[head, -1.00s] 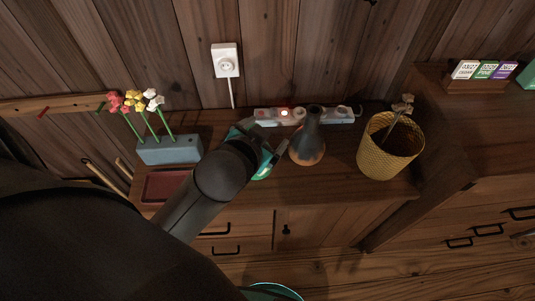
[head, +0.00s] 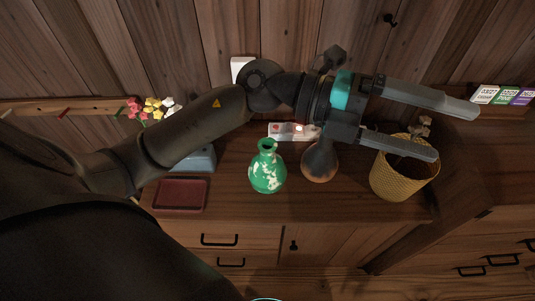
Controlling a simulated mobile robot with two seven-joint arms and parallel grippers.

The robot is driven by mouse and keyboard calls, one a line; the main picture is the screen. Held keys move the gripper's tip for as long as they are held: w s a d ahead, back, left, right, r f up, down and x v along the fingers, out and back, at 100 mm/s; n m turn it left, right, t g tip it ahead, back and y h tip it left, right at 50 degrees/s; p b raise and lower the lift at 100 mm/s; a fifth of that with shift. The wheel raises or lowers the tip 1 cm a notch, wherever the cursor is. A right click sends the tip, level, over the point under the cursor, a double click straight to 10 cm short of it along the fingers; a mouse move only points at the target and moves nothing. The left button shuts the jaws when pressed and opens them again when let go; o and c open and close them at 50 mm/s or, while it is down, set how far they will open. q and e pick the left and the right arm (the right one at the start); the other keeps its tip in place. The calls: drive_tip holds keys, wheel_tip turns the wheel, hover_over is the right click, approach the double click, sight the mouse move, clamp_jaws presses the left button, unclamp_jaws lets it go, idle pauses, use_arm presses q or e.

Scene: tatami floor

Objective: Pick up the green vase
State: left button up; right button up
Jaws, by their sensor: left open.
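The green vase (head: 267,176) with pale patches stands upright on the wooden cabinet top, in the middle of the head view. My left gripper (head: 457,130) is open and empty, its two fingers pointing right. It is raised above the cabinet, to the right of the green vase and apart from it, with its fingers over the yellow basket. My left arm passes above and behind the green vase in the picture. My right gripper is not in view.
A dark brown vase (head: 320,163) stands close to the right of the green vase, its neck hidden by my gripper. A yellow woven basket (head: 402,180) stands further right. A red tray (head: 180,195) and a blue-grey planter (head: 203,160) are at left.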

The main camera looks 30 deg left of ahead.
use_arm(q)
wheel_tip(320, 180, down, 6)
drive_tip(key=a+m+g+y, duration=0.2)
drive_tip(key=a+y, duration=0.1)
drive_tip(key=y, duration=0.2)
drive_tip(key=n+y, duration=0.3)
drive_tip(key=y, duration=1)
approach(268, 146)
drive_tip(key=shift+t, duration=0.3)
drive_tip(key=f, duration=0.2)
drive_tip(key=f+b, duration=0.1)
drive_tip(key=f, duration=0.2)
drive_tip(key=f+b, duration=0.1)
drive_tip(key=f, duration=0.2)
drive_tip(key=shift+s+d+f, duration=0.15)
drive_tip(key=shift+d+f, duration=0.05)
drive_tip(key=shift+d, duration=0.1)
clamp_jaws()
drive_tip(key=shift+r, duration=0.1)
